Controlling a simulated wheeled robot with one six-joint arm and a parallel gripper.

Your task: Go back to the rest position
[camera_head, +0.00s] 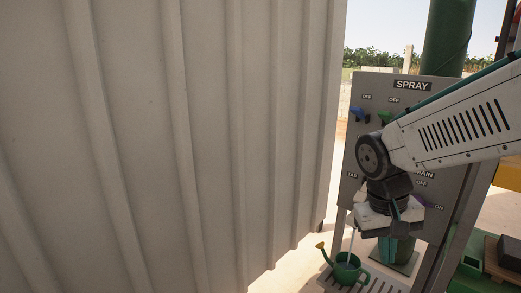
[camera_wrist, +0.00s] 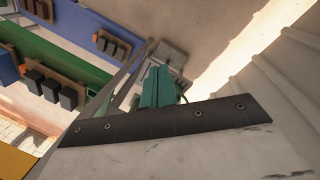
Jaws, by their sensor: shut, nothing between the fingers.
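My gripper (camera_head: 390,248) hangs at the end of my arm in front of the grey control panel (camera_head: 378,88), on the right of the head view. Its teal fingers (camera_wrist: 157,88) show in the wrist view, closed together with nothing between them. The panel carries a SPRAY sign, a blue lever (camera_head: 358,114) and a green lever (camera_head: 384,117) under OFF labels. My arm and gripper hide part of the panel, including some of its lower labels and controls.
A green watering can (camera_head: 347,270) stands on a grate at the panel's foot, left of my gripper, with a thin pale stream above it. A large corrugated wall (camera_head: 150,140) fills the left. Dark blocks on a brown tray (camera_wrist: 50,88) show in the wrist view.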

